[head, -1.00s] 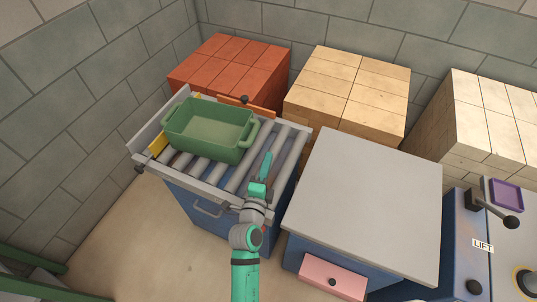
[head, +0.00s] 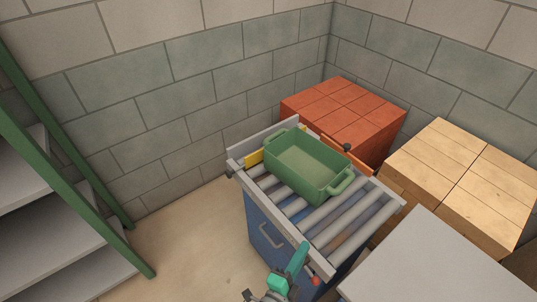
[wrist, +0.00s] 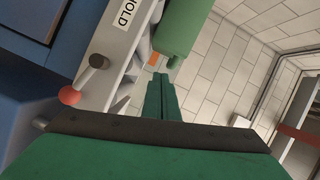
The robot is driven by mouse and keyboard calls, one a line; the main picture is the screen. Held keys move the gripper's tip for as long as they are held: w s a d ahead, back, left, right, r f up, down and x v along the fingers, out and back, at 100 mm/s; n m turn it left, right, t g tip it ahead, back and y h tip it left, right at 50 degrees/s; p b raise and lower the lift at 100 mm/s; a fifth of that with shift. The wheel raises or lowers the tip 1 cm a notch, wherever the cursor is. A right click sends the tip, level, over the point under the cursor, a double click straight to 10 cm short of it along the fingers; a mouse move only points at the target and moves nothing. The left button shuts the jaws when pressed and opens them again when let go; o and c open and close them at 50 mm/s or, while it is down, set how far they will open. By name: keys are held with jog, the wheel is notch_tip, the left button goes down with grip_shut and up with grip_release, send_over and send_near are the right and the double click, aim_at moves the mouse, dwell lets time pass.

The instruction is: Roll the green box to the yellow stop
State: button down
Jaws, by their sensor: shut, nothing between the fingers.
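The green box (head: 308,168), an open tub with end handles, sits on the grey rollers at the left part of the roller table (head: 392,203). The yellow stop (head: 253,158) stands at the table's left end, close beside the box; I cannot tell if they touch. My gripper (head: 302,247) is shut and empty, at the table's front edge, apart from the box. In the wrist view my shut fingers (wrist: 162,88) point toward a green part of the box (wrist: 180,32); the rest of it is out of frame.
An orange bar with a dark knob (head: 347,147) stands behind the box. A grey-topped cabinet (head: 430,265) is at right, green-railed stairs (head: 75,170) at left. A HOLD label (wrist: 124,14) shows near a red knob (wrist: 69,96).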

jog(key=s+a+f+n+y, duration=0.2)
jog(key=s+a+n+y, duration=0.2)
jog(key=s+a+n, duration=0.7)
jog(key=s+r+n+y, duration=0.1)
jog(key=s+n+y, duration=0.1)
jog(key=s+n, duration=0.2)
jog(key=s+d+r+n+y, duration=0.1)
jog(key=s+r+n+y, duration=0.1)
jog(key=s+n, duration=0.3)
jog(key=shift+s+d+r+n+t, duration=0.15)
jog(key=shift+s+d+n+t, duration=0.15)
jog(key=shift+s, duration=1.75)
jog(key=shift+s, duration=0.1)
